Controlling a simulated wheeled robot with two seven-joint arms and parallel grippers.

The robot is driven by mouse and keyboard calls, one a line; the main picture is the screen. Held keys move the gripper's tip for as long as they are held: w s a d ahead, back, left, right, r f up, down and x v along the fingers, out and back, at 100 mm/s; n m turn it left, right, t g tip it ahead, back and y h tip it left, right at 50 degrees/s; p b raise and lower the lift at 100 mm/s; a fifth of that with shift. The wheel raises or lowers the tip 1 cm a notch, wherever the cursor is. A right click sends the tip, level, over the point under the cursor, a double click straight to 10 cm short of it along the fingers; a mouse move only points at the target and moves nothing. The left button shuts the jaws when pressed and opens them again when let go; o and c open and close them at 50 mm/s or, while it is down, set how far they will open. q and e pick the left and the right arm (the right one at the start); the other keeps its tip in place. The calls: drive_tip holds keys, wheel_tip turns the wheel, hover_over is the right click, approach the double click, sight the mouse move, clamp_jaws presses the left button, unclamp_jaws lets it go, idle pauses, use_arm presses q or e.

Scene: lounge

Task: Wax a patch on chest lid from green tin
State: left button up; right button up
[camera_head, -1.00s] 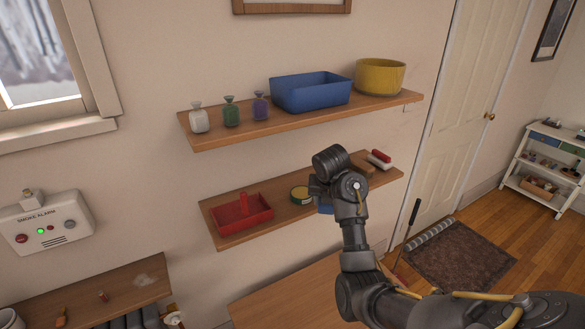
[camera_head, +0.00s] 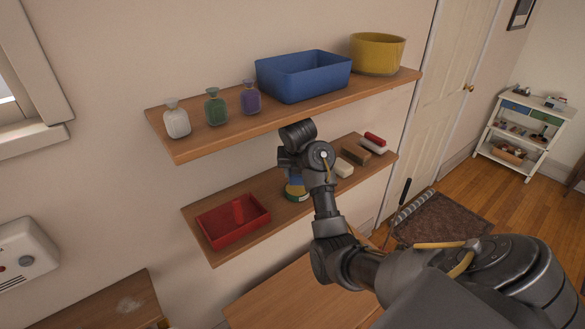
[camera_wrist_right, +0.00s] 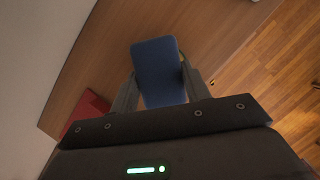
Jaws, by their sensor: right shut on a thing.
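My right gripper (camera_head: 296,168) is over the lower wall shelf, shut on a flat blue pad (camera_wrist_right: 158,72). The pad also shows in the head view (camera_head: 295,181), just above or touching the green tin (camera_head: 297,194); I cannot tell if they touch. In the right wrist view the pad hides nearly all of the tin. The tin is round with a yellowish upper part and stands on the shelf. A wooden top (camera_head: 130,300) at the lower left bears a pale patch. Another wooden surface (camera_head: 290,300) lies below the shelf. Which is the chest lid is unclear. My left gripper is out of view.
The lower shelf (camera_head: 198,206) also holds a red tray (camera_head: 215,238), a pale block (camera_head: 343,169), a brown block (camera_head: 356,153) and a red-and-white item (camera_head: 374,143). The upper shelf (camera_head: 215,145) overhangs close by, with bottles, a blue bin (camera_head: 303,80) and a yellow bowl (camera_head: 377,55).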

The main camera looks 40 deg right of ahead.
drive_tip(key=shift+s+f, duration=0.15)
drive_tip(key=shift+f, duration=1.3)
drive_tip(key=shift+f, duration=0.5)
idle(0.7)
drive_tip(key=shift+s+f, duration=0.1)
drive_tip(key=shift+f, duration=0.05)
idle(1.2)
